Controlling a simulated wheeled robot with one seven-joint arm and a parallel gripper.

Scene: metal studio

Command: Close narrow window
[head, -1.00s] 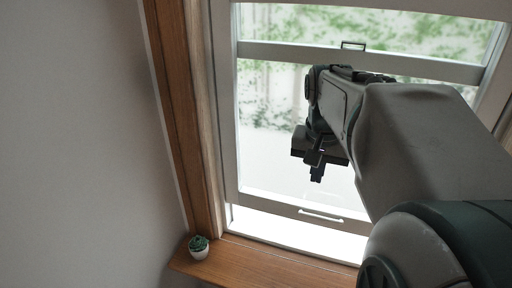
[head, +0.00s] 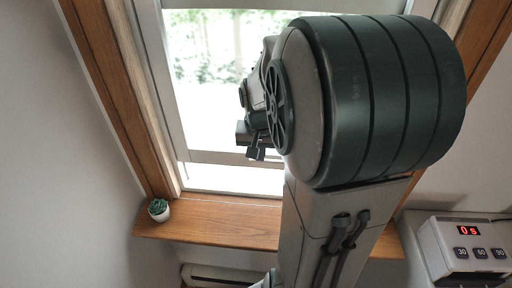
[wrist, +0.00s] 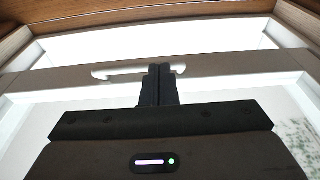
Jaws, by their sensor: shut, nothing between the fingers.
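The narrow window's pale sliding sash (head: 205,157) is raised, with a bright gap (head: 225,180) between its bottom rail and the sill. In the wrist view the bottom rail (wrist: 225,64) runs across the picture with a white handle (wrist: 120,72) on it. My gripper (wrist: 160,70) has its dark fingers together and empty, overlapping the handle's middle in the picture; I cannot tell if they touch it. In the head view my gripper (head: 256,153) points down in front of the bottom rail, and the handle is hidden behind my arm.
A small potted succulent (head: 159,210) stands at the left end of the wooden sill (head: 225,222). A wooden frame (head: 105,90) borders the window. A white device with a red display (head: 468,245) is at lower right. A pale grilled unit (head: 215,275) is below the sill.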

